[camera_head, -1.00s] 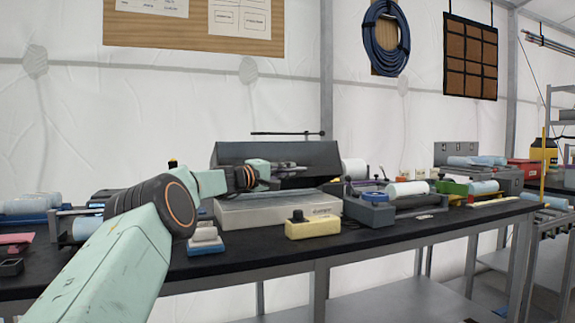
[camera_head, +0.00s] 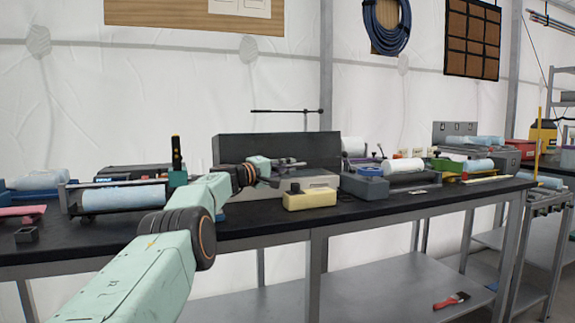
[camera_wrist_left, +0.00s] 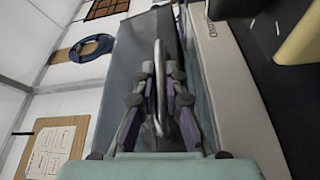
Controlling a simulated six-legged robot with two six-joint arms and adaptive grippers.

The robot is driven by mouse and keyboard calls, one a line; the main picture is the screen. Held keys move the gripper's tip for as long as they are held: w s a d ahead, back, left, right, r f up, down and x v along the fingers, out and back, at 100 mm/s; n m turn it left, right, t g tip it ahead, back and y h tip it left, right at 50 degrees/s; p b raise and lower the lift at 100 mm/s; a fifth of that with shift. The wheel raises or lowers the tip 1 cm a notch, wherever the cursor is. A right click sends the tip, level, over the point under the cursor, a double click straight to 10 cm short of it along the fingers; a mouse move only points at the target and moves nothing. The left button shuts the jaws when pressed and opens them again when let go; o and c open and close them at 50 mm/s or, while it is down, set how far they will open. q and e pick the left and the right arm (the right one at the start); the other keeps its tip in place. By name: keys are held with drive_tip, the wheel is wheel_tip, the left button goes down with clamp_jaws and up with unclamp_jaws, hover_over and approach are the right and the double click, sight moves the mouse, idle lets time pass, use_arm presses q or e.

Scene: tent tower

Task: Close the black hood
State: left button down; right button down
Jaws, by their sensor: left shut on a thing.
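The black hood (camera_head: 300,146) is a wide dark panel at the back of the bench, above a pale grey base box (camera_head: 312,181). My left arm reaches across to it, and the left gripper (camera_head: 290,163) is at the hood's lower front. In the left wrist view, the gripper's fingers (camera_wrist_left: 160,92) are shut on a curved metal handle (camera_wrist_left: 158,55) in front of the hood's grey face (camera_wrist_left: 125,75). My arm hides part of the base box and the hood's lower left. My right gripper is not in view.
A yellow box with a black knob (camera_head: 309,199) stands in front of the base box. A blue and grey fixture (camera_head: 365,185) is to its right. A pale roll on a stand (camera_head: 122,196) is at left. A thin black bar (camera_head: 285,111) stands behind the hood.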

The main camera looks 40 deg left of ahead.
use_arm(q)
drive_tip(key=shift+a, duration=0.1)
drive_tip(key=c, duration=1.7)
unclamp_jaws()
drive_tip(key=shift+s+a, duration=0.35)
drive_tip(key=shift+s, duration=0.1)
drive_tip(key=shift+s+f, duration=0.2)
drive_tip(key=shift+s, duration=3.1)
